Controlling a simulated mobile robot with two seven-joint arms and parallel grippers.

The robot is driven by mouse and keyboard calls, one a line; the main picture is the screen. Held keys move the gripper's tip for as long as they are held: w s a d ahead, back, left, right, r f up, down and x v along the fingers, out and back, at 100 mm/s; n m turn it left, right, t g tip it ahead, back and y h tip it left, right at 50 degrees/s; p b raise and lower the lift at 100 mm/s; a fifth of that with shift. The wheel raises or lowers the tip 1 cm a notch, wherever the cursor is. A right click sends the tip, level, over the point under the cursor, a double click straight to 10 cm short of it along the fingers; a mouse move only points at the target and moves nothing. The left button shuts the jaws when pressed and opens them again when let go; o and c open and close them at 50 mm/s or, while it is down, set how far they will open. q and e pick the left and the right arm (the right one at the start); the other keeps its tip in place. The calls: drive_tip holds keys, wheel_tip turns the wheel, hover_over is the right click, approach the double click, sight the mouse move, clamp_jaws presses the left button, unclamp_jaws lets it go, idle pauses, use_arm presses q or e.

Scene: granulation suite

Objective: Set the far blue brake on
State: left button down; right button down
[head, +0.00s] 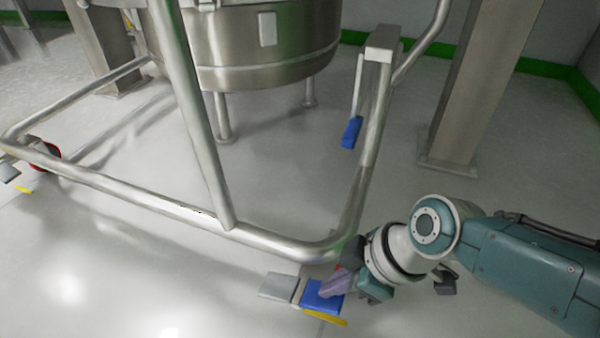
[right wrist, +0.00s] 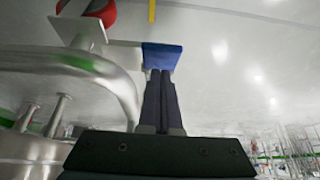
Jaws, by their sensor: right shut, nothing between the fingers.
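A blue brake pedal (head: 322,296) sits low by the front right corner of the steel frame, beside a grey pedal (head: 279,287). It also shows in the right wrist view (right wrist: 162,57). My right gripper (head: 331,288) is shut and empty, with its fingertips at the blue pedal, overlapping its edge in the head view. In the right wrist view the shut fingers (right wrist: 160,78) reach up to the pedal's lower edge; whether they touch it I cannot tell. A second blue piece (head: 351,132) hangs on a lever farther back. My left gripper is not in view.
The tubular steel frame (head: 130,190) runs just behind the pedals, around a steel vessel (head: 262,45). A red wheel (right wrist: 101,12) shows beside the pedal. A yellow strip (head: 326,317) lies by the blue pedal. A steel column (head: 477,90) stands at right. Front floor is clear.

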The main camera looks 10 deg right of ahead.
drive_tip(key=shift+s+d+f, duration=0.15)
drive_tip(key=shift+d+f, duration=0.05)
drive_tip(key=shift+f, duration=0.25)
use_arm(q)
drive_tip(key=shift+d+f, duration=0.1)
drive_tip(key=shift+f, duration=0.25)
use_arm(e)
drive_tip(key=shift+a, duration=0.1)
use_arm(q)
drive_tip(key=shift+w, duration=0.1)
use_arm(e)
drive_tip(key=shift+s+f, duration=0.1)
